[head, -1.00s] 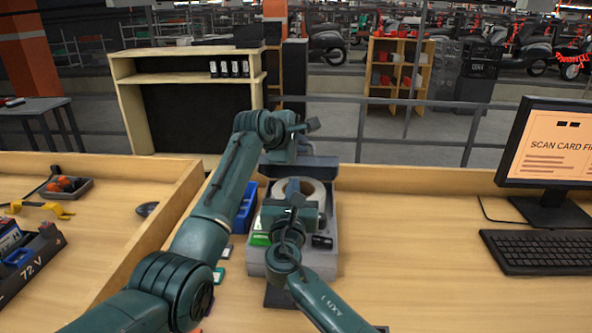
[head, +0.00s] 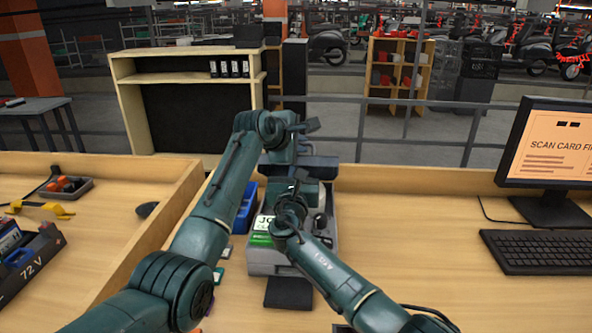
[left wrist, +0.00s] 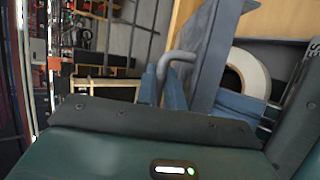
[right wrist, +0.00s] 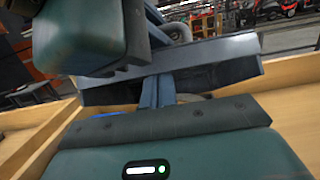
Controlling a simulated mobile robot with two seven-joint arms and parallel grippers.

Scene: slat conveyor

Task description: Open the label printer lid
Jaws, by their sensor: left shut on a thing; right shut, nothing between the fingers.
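The grey label printer (head: 265,262) stands on the bench in the middle of the head view. Its dark grey lid (head: 325,162) is raised at the back and also fills part of the right wrist view (right wrist: 225,62). My left gripper (head: 302,142) is shut on the bent grey lid handle (left wrist: 180,58), at the lid's far side. The white label roll (left wrist: 252,68) shows inside the printer. My right gripper (head: 298,182) is shut and empty over the printer; its fingers (right wrist: 158,88) point at the lid's inner face. Whether they touch it is unclear.
A blue bin (head: 245,208) stands left of the printer. A wooden divider (head: 160,215) runs farther left. A keyboard (head: 540,250) and a monitor (head: 550,145) are at the right. The bench between printer and keyboard is clear.

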